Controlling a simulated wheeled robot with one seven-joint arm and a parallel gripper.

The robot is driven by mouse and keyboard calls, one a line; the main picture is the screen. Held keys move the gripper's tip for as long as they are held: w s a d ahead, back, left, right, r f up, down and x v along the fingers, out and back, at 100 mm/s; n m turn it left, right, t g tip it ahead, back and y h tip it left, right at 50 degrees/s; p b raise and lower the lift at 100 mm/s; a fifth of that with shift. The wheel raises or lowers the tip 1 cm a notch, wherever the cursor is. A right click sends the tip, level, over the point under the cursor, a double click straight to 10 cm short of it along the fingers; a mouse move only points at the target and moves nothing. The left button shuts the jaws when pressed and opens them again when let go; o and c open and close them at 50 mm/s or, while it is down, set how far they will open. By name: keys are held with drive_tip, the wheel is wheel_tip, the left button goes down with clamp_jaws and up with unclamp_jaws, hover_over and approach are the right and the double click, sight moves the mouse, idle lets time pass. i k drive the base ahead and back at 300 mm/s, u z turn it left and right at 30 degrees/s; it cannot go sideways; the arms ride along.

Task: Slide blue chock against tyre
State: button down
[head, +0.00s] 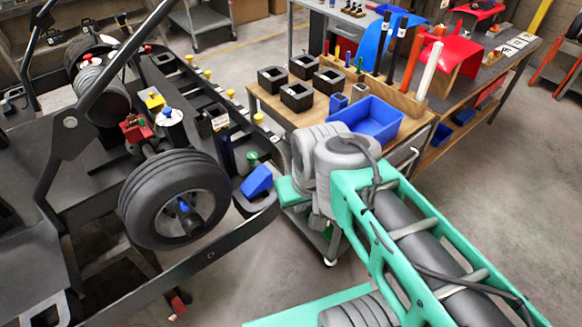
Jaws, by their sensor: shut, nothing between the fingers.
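The blue chock (257,181) is a wedge just right of the tyre, close to the kart stand's edge. A gap shows between it and the tyre (134,208), a black tyre on a grey wheel with a blue hub piece. My arm reaches in from the lower right, and its teal end is beside the chock. My gripper (262,204) is partly hidden at the arm's end, low beside the chock. It is shut with nothing held. I cannot tell whether it touches the chock.
The dark kart stand (50,262) fills the left, with its rail running below the tyre. Behind my arm, a wooden-topped bench (262,103) bears black blocks (296,96) and a blue bin (369,119).

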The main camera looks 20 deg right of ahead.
sight(261, 179)
drive_tip(key=z, duration=1.55)
drive_tip(key=i, duration=0.75)
drive_tip(key=u, duration=4.2)
drive_tip(key=i, duration=0.5)
